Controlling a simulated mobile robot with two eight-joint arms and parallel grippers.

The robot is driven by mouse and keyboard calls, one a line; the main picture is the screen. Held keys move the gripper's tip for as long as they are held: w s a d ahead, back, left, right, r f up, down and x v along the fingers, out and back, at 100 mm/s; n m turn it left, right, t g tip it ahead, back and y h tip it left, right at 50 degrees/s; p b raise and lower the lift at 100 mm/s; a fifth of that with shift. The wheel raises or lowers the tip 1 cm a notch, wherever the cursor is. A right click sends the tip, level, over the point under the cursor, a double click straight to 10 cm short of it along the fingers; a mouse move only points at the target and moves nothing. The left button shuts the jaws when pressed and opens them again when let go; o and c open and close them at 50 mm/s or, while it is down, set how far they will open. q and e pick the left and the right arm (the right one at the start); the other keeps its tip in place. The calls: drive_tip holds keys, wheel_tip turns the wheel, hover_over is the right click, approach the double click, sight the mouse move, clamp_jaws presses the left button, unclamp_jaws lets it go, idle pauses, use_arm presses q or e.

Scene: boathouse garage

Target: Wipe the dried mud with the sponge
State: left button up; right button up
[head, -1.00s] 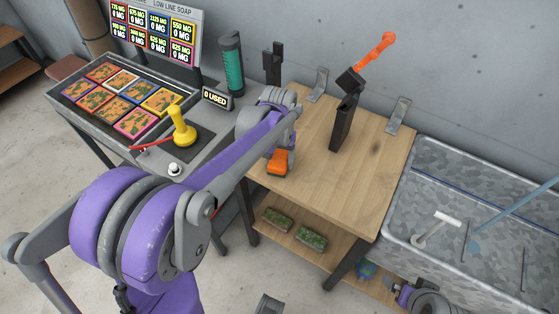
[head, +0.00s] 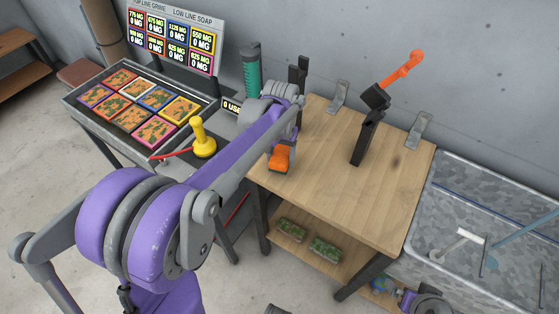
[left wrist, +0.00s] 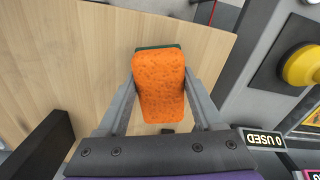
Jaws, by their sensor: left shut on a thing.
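My left gripper (head: 281,145) is shut on an orange sponge (head: 279,160) above the left end of the wooden table. In the left wrist view the sponge (left wrist: 159,88) sits between the two grey fingers, with a dark green layer at its far edge. Several colour-framed panels (head: 131,117) with brown and green patches lie in a tray at the left. I cannot tell which patches are the dried mud.
The wooden table (head: 330,200) has a black stand with an orange-handled tool (head: 403,68). A yellow knob (head: 203,140), a "USED" display (head: 231,106) and a green cylinder (head: 252,75) stand left of it. Two mossy blocks (head: 291,230) lie on the lower shelf. A metal trough (head: 470,190) is at right.

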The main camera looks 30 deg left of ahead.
use_arm(q)
drive_tip(key=shift+d+r, duration=0.15)
drive_tip(key=shift+r, duration=0.45)
wheel_tip(320, 180, up, 2)
drive_tip(key=shift+r+p, duration=0.1)
drive_tip(key=shift+p, duration=0.8)
drive_tip(key=shift+r+p, duration=0.55)
drive_tip(key=shift+r, duration=0.45)
drive_tip(key=shift+f, duration=0.1)
